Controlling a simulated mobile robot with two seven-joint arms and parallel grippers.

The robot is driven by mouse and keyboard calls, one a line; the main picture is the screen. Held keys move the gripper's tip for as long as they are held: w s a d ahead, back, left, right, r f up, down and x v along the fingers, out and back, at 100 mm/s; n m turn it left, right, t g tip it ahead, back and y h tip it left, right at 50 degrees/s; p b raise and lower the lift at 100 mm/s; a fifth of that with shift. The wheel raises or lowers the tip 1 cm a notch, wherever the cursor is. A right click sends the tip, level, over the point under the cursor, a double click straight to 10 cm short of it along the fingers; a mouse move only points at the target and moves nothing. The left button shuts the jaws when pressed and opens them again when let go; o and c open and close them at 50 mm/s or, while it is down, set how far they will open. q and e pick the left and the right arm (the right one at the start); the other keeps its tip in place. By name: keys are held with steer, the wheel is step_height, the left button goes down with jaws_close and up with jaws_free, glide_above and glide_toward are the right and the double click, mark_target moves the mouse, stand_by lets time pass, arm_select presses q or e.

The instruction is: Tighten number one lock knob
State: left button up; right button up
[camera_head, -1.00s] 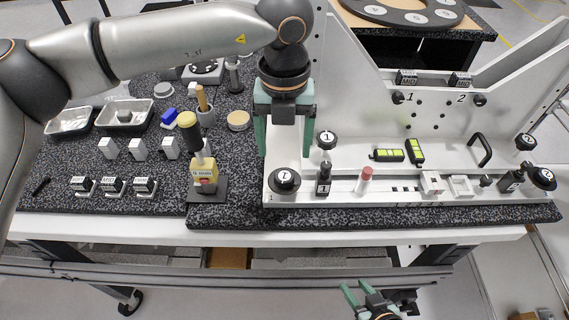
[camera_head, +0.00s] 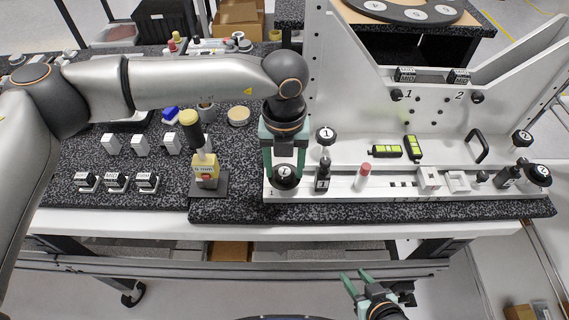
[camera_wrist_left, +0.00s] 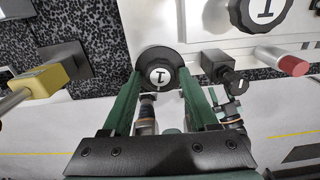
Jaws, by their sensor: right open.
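A round black knob with a white label marked 1 (camera_head: 285,172) sits at the front left corner of the pale fixture. It also shows in the wrist view (camera_wrist_left: 160,75). My left gripper (camera_head: 285,168) points down over it, with one green finger on each side. In the wrist view the fingers (camera_wrist_left: 161,80) appear to press on the knob's sides. A second black knob marked 1 (camera_head: 326,135) stands just behind, free of the gripper. My right gripper (camera_head: 356,281) is open and empty, low in front of the table.
A black clamp block marked 1 (camera_head: 322,178) and a red-tipped pin (camera_head: 363,176) stand right of the held knob. A yellow tool holder (camera_head: 206,172) stands left. Knobs marked 2 (camera_head: 538,175) are at the far right. The fixture's upright plate rises behind.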

arm_select(q)
jaws_close()
stand_by(0.3)
